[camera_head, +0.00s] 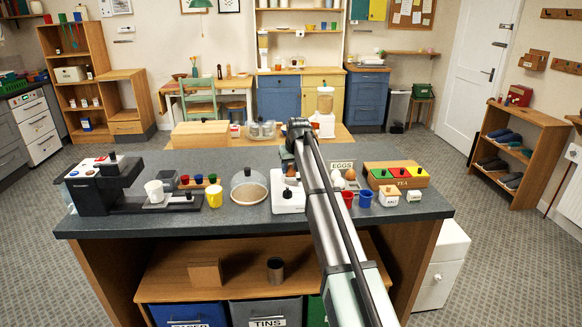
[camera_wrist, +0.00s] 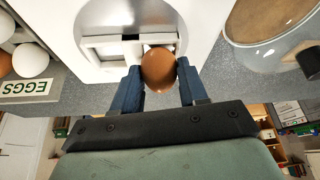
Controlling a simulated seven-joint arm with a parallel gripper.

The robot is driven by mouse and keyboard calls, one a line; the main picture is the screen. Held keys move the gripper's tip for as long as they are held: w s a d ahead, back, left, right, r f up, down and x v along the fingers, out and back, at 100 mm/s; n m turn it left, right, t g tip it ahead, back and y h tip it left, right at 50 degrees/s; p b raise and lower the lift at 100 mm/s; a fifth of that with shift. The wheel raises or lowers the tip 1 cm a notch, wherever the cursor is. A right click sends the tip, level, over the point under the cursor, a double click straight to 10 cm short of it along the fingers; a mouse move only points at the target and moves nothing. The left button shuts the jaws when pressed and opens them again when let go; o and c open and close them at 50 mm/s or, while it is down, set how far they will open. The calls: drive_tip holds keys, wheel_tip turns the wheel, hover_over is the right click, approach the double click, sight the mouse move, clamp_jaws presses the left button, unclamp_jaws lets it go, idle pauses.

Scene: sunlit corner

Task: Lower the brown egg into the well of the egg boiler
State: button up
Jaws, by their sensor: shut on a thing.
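The brown egg (camera_wrist: 158,75) is between the two blue fingertips of my gripper (camera_wrist: 158,68), which is shut on it. The white egg boiler (camera_wrist: 196,22) lies just beyond the egg in the wrist view. A white-framed opening on it, partly dark, shows beside and behind the egg; the egg covers part of it. I cannot tell how high the egg is or whether it touches the boiler. In the head view the egg boiler (camera_head: 289,207) stands on the dark counter, and my arm hides part of it.
A glass dome (camera_head: 248,182) stands close left of the boiler; it also shows in the wrist view (camera_wrist: 262,50). An egg holder marked EGGS (camera_head: 342,165) is behind right, with a white egg (camera_wrist: 30,60) in it. Red and blue cups (camera_head: 365,198) stand right.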

drive_tip(key=shift+f, duration=0.15)
drive_tip(key=o, duration=0.8)
